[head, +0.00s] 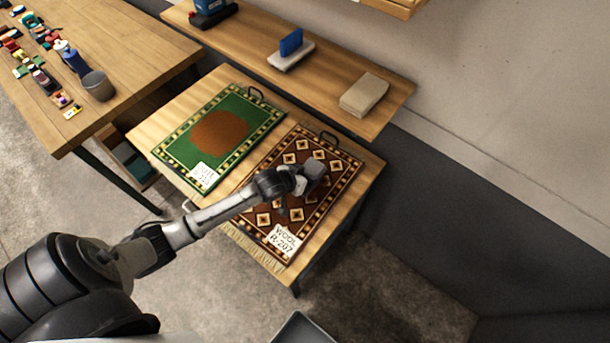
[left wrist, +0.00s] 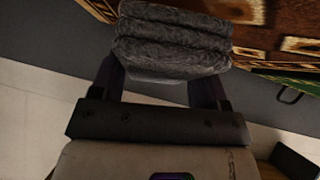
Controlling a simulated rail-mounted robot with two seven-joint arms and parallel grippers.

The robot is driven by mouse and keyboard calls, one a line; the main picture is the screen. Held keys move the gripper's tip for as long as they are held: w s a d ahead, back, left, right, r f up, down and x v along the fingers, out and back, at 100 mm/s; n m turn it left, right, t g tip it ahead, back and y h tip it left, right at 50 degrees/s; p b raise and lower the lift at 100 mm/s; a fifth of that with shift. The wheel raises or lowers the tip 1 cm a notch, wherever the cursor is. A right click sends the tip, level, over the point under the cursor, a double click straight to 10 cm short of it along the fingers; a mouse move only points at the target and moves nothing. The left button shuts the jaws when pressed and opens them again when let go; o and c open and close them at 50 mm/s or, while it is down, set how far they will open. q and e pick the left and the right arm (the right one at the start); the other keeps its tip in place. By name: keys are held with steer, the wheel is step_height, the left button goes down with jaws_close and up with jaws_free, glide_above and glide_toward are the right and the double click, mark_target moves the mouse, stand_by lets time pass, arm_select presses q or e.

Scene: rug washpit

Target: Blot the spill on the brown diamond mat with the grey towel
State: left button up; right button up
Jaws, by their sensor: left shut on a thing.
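The brown diamond mat (head: 322,205) lies on the low wooden table, with a white label reading "WOOL R-207" and a fringe at its near end. My left gripper (head: 300,181) is over the middle of this mat, shut on the folded grey towel (head: 314,170). In the left wrist view the grey towel (left wrist: 173,42) sits between the two fingers, with part of the brown mat (left wrist: 270,22) beyond it. I cannot tell whether the towel touches the mat. My right gripper is not in view.
A green mat (head: 243,105) with a large brown patch lies left of the brown one. Behind, a wooden shelf (head: 335,73) holds a blue-and-white brush (head: 291,49) and a beige block (head: 364,94).

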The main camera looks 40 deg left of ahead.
arm_select(q)
steer(key=shift+f+b, duration=0.3)
steer(key=shift+f, duration=0.3)
stand_by(0.3)
stand_by(0.8)
steer(key=shift+f+p, duration=0.15)
steer(key=shift+p, duration=0.25)
stand_by(0.3)
stand_by(0.9)
steer(key=shift+r+p, duration=0.7)
steer(key=shift+p, duration=0.1)
step_height(320, 180, up, 6)
steer(key=p, duration=0.6)
steer(key=shift+p, duration=0.4)
steer(key=shift+f, duration=0.1)
